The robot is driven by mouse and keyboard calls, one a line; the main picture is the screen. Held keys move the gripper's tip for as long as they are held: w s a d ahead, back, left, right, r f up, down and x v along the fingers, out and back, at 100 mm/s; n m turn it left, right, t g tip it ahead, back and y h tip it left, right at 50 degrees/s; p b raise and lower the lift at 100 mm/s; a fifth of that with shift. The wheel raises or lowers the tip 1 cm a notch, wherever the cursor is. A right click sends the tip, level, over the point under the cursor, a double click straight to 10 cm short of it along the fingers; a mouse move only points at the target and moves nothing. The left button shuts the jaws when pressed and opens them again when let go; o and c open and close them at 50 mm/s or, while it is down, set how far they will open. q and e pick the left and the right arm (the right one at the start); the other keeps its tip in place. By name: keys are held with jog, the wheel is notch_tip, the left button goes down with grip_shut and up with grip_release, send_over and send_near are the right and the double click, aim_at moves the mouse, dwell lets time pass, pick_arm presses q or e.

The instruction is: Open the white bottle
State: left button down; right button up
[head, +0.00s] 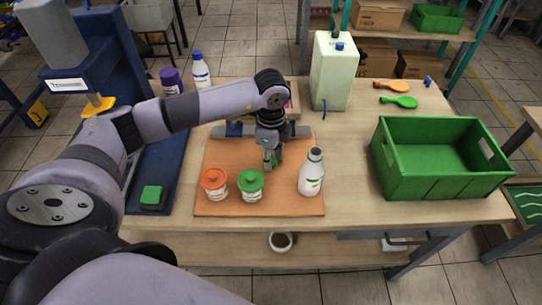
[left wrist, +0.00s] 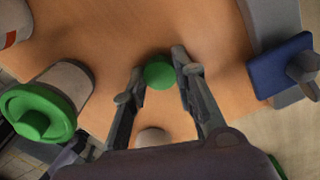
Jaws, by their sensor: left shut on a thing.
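The white bottle (head: 311,178) stands upright at the right side of the orange-brown board (head: 230,207). Its top is dark grey and looks like an open neck, with no coloured cap on it. My left gripper (head: 271,159) is left of the bottle and a little behind it, over the board and apart from the bottle. In the left wrist view, its fingers (left wrist: 158,80) are shut on a small round green cap (left wrist: 159,73). A pale rounded thing (left wrist: 151,137) shows partly below the fingers, possibly the bottle. My right gripper does not show.
An orange-lidded jar (head: 214,185) and a green-lidded jar (head: 250,186) stand at the board's front left. A green crate (head: 437,185) is at the right. A large pale canister (head: 333,75) stands behind. Bare table lies between board and crate.

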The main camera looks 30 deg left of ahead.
pick_arm(q)
jog(key=c, duration=1.3)
grip_release()
jog(key=shift+f, duration=0.1)
jog(key=shift+r, duration=0.25)
notch_tip(320, 180, up, 12)
jog(key=shift+b, duration=0.35)
